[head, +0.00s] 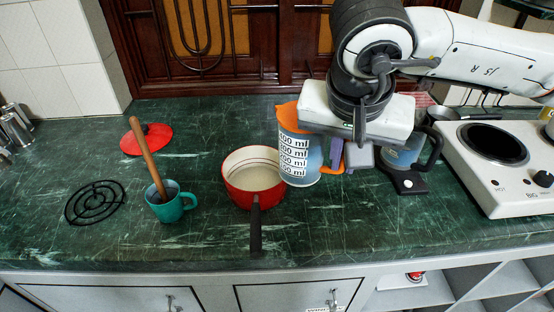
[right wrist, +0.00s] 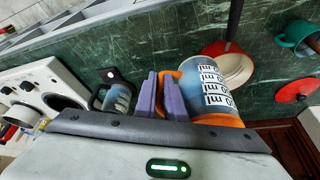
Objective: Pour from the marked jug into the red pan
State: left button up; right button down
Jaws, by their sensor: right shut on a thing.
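The marked jug (head: 296,160) is clear with an orange rim and handle, a bluish content and a white scale in ml. My right gripper (head: 343,157) is shut on its handle. The jug looks close to upright and overlaps the right edge of the red pan in the head view; the exact gap is unclear. The red pan (head: 237,192) has a pale inside and a dark handle towards the front edge. In the right wrist view, the purple fingers (right wrist: 162,95) are at the jug (right wrist: 205,78), with the pan (right wrist: 235,70) beyond it. My left gripper is not in view.
A teal mug (head: 170,207) with a wooden stick, a black trivet (head: 95,203) and a red lid (head: 157,140) are left of the pan. A dark-handled glass pot (head: 400,158) and a white stove (head: 500,180) are to the right. The front counter is clear.

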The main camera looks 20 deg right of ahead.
aim_at(253, 181)
jog(key=k, duration=0.5)
jog(key=u, duration=1.05)
jog(key=i, duration=1.3)
jog(key=z, duration=0.9)
